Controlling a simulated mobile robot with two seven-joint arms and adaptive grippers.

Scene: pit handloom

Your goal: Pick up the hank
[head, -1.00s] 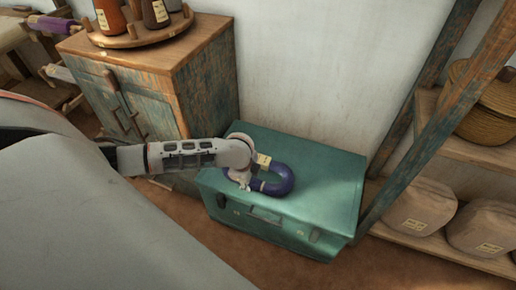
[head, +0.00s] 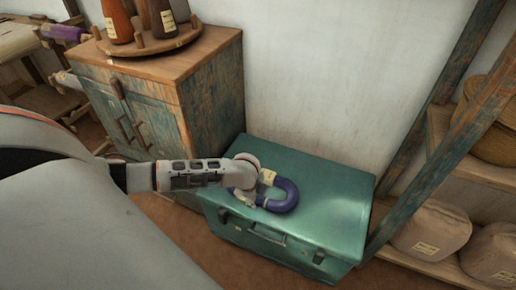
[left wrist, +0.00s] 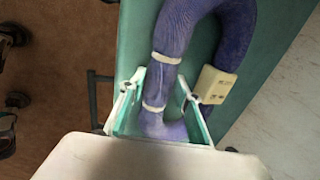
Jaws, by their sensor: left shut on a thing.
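The hank (head: 287,197) is a purple-blue loop of yarn with pale ties and a cream label. In the head view it is at the top of the green trunk (head: 335,190); I cannot tell whether it touches the lid. My left gripper (head: 246,196) reaches it from the left and is shut on its near left part. In the left wrist view the hank (left wrist: 172,60) runs between the two fingers of my left gripper (left wrist: 162,112), with the label (left wrist: 216,84) just right of the fingers. My right gripper is not in view.
A worn wooden cabinet (head: 205,95) stands left of the trunk and bears a round rack with bottles (head: 118,20). A shelf frame (head: 440,150) with sacks (head: 430,230) and a basket (head: 490,130) stands at the right. A plain wall is behind.

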